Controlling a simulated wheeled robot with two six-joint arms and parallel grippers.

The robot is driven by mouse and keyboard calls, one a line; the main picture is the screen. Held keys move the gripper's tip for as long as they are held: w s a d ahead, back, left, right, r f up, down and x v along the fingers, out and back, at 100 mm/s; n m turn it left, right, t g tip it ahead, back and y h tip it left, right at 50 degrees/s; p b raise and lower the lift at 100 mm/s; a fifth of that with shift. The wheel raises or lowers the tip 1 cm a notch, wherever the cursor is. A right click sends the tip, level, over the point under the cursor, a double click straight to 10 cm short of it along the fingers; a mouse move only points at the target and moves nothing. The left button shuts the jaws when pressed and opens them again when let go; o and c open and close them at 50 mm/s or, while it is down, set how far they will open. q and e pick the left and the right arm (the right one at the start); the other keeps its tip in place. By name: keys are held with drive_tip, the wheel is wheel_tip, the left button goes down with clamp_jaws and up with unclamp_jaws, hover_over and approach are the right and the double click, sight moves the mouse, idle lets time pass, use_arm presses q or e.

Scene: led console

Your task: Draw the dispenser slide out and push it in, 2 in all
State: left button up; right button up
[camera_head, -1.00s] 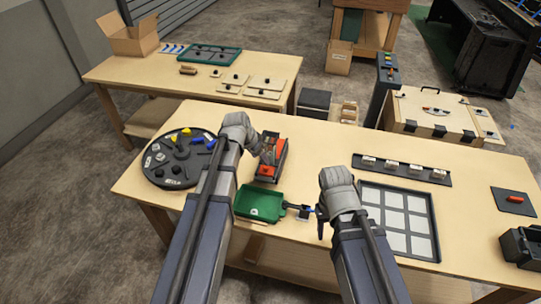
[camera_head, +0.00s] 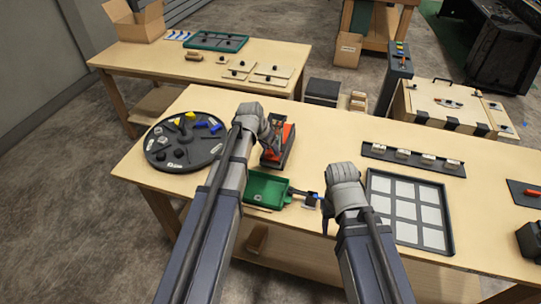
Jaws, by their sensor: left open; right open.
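The dispenser (camera_head: 287,147) is a dark, narrow box with orange-red parts, standing on the near table left of centre. The orange-red piece at its front is partly hidden by my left gripper, so I cannot tell how far the slide is out. My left gripper (camera_head: 273,146) is at the dispenser's left side, jaws open; whether it touches the slide is not clear.
A green tray (camera_head: 262,203) lies just in front of the dispenser. A round dark turntable (camera_head: 158,162) with small parts is to the left. A grid tray of pale squares (camera_head: 372,183) and a dark strip with several blocks (camera_head: 380,154) lie right. The table between dispenser and strip is clear.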

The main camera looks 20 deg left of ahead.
use_arm(q)
drive_tip(key=shift+w+d+f, duration=0.1)
drive_tip(key=shift+w+f, duration=0.1)
drive_tip(key=shift+f, duration=0.35)
clamp_jaws()
idle(1.0)
